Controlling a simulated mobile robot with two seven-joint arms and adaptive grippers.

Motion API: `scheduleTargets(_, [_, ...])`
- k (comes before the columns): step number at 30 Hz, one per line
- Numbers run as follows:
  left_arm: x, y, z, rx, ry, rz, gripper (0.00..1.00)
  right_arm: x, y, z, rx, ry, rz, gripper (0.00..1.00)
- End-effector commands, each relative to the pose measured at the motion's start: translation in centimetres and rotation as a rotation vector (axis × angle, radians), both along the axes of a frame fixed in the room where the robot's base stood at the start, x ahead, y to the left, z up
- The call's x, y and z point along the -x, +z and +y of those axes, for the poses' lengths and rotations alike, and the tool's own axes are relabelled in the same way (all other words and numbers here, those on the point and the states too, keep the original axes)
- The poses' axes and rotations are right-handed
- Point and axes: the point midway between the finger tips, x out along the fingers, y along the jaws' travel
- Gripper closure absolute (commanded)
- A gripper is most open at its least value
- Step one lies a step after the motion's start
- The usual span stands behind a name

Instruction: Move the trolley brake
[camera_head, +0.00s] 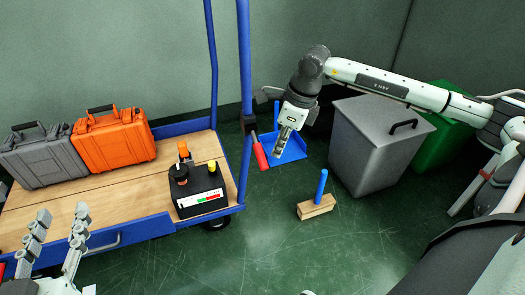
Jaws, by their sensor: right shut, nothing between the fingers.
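The trolley (145,190) has a wooden deck, a blue frame and tall blue handle posts, and stands at the left. A red-gripped lever (260,155), which looks like the trolley brake, hangs from a dark bracket on the right post. My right gripper (279,152) is shut and points down just right of the red lever. I cannot tell whether it touches the lever. My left gripper (57,238) is at the lower left over the trolley's near edge, with its fingers spread apart and empty.
A blue dustpan (292,151), a wooden brush (316,207), a grey bin (370,150) and a green bin (440,145) stand right.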

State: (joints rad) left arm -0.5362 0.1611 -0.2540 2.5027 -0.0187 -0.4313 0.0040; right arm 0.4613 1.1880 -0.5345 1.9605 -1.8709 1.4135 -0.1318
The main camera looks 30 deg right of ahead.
Motion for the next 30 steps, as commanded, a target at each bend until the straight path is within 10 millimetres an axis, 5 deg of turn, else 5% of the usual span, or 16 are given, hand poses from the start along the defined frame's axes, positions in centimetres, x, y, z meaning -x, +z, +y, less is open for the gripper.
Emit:
scheduleTargets(11, [0.0,0.0,0.0,0.000,0.000,0.000,0.60,0.1,0.5,-0.1,0.000,0.001,-0.002,1.00])
scheduleTargets(30, [0.0,0.0,0.0,0.000,0.000,0.000,0.60,2.2,11.0,-1.8,-0.001,0.001,-0.002,1.00])
